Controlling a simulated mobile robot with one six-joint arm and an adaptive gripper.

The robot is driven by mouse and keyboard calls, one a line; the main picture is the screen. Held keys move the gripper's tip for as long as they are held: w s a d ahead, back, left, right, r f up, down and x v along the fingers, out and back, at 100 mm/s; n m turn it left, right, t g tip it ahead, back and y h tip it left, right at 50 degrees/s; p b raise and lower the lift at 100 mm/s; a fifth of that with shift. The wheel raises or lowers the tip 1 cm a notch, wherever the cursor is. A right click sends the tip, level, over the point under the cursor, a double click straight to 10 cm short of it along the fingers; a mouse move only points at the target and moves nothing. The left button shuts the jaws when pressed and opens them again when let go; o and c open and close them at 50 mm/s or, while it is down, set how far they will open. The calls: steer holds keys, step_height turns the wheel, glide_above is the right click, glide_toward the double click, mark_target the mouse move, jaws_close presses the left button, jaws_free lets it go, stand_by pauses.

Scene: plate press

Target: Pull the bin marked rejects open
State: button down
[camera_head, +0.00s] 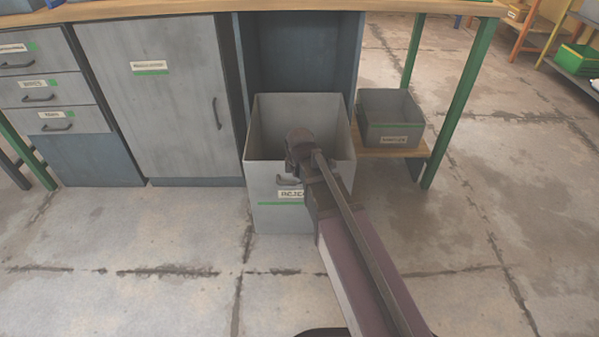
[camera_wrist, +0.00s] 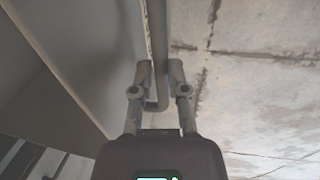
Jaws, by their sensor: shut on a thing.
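The rejects bin (camera_head: 270,180) is a grey, open-topped box with a green stripe and a partly covered label on its front. It stands out in front of its bay under the bench, and its inside looks empty. Its handle (camera_head: 287,181) shows in part on the front face, beside my wrist. In the wrist view, my gripper (camera_wrist: 160,74) has one finger on each side of the handle bar (camera_wrist: 160,45) and is shut on it. In the head view my wrist hides the fingers.
A closed cabinet door (camera_head: 160,100) and several drawers (camera_head: 40,92) are to the left. A smaller grey bin (camera_head: 392,125) sits on a low wooden shelf to the right, near a green bench leg (camera_head: 455,110). The concrete floor (camera_head: 150,270) in front is clear.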

steer(key=shift+s, duration=1.15)
steer(key=c, duration=0.6)
jaws_free()
steer(key=shift+c, duration=0.2)
steer(key=shift+w, duration=0.1)
